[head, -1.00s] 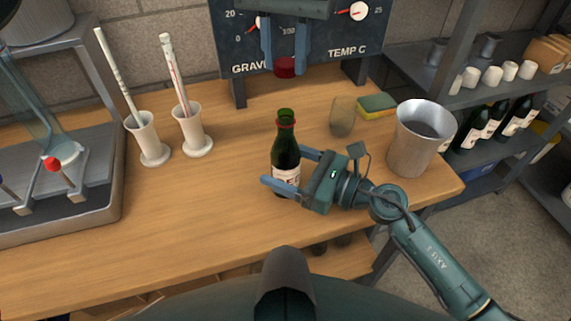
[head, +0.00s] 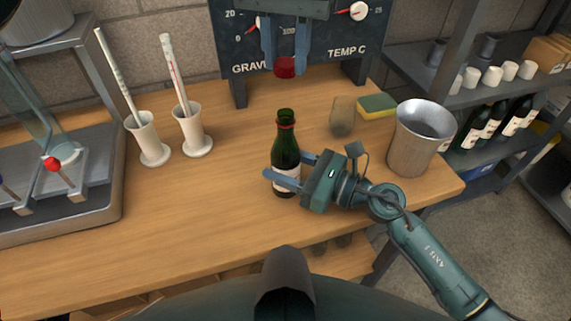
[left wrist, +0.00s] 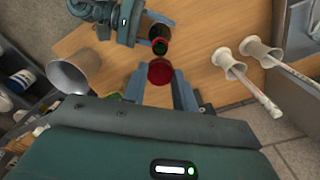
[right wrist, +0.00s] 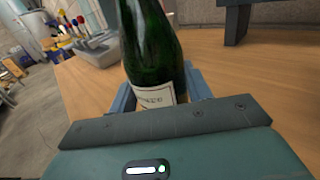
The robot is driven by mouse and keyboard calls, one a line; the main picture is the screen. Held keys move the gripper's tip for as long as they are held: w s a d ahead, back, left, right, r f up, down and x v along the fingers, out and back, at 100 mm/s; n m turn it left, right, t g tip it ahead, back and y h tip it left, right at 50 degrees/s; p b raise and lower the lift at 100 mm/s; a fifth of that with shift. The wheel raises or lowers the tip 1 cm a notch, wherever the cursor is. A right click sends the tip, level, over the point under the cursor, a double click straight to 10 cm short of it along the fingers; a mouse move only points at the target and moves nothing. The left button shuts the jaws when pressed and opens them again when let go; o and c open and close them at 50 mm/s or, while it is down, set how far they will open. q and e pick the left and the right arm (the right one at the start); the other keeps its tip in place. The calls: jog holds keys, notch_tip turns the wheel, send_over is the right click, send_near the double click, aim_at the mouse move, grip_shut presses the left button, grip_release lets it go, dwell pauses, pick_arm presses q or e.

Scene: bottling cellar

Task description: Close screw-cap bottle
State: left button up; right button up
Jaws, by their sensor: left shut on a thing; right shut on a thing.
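A green glass bottle (head: 285,148) with a white label and red neck ring stands upright on the wooden bench, its mouth open. My right gripper (head: 287,167) is shut on the bottle around its body at label height. The bottle also fills the jaws in the right wrist view (right wrist: 152,50). My left gripper (head: 285,63) is shut on a red screw cap (head: 286,69) and holds it in the air, apart from the bottle. In the left wrist view the cap (left wrist: 160,72) sits between the fingertips, with the bottle's open mouth (left wrist: 160,46) beyond it.
Two white holders with sticks (head: 150,142) (head: 194,135) stand left. A gauge panel (head: 340,45) stands at the back.

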jog(key=shift+c, duration=1.3)
pick_arm(q)
jog(key=shift+f, duration=2.5)
jog(key=shift+f, duration=0.9)
jog(key=shift+f, duration=0.6)
pick_arm(e)
grip_shut()
pick_arm(q)
jog(key=m, duration=0.6)
jog(key=o, duration=0.9)
